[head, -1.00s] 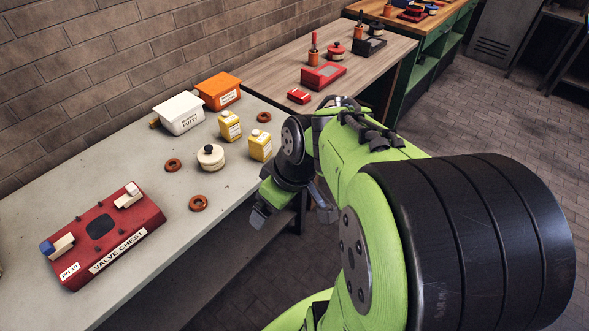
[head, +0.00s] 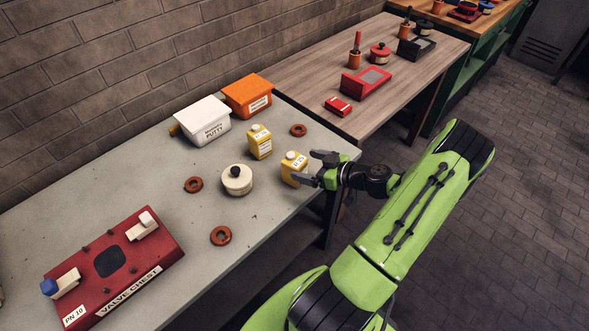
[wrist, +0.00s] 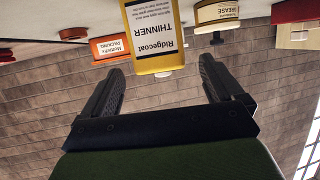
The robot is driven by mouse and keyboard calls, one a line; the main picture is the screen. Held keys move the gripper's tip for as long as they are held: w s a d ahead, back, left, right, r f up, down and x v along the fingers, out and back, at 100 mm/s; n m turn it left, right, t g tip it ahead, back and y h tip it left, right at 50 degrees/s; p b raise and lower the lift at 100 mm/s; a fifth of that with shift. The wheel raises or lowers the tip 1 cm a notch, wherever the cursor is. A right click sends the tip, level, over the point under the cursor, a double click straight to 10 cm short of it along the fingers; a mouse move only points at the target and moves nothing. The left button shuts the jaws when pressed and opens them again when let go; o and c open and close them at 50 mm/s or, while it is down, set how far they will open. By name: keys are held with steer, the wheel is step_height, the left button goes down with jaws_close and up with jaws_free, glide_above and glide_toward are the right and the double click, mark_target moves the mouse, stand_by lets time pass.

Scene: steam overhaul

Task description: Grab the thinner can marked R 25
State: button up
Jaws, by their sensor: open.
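A yellow can (head: 293,169) with a white cap and white label stands near the right edge of the grey bench in the head view. The wrist view, which is upside down, shows this can (wrist: 155,42) labelled "Ridgecoat THINNER". Its R 25 mark is too small to read surely. A second, similar yellow can (head: 259,143) stands behind it to the left; its label is unreadable. My gripper (head: 313,169) is open and empty at the right side of the nearer can. In the wrist view the can sits between and just ahead of the fingertips.
A cream jar (head: 237,180) stands left of the cans, with brown rings (head: 221,236) around. A white putty box (head: 204,121) and orange box (head: 248,96) stand behind. The red valve chest (head: 112,262) lies front left. The wooden bench (head: 428,42) is at right.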

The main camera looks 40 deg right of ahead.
mark_target(290, 161)
steer(key=x, duration=0.7)
steer(key=shift+w+f, duration=0.2)
steer(key=shift+s+r, duration=0.1)
steer(key=shift+c, duration=1)
steer(key=c, duration=1.1)
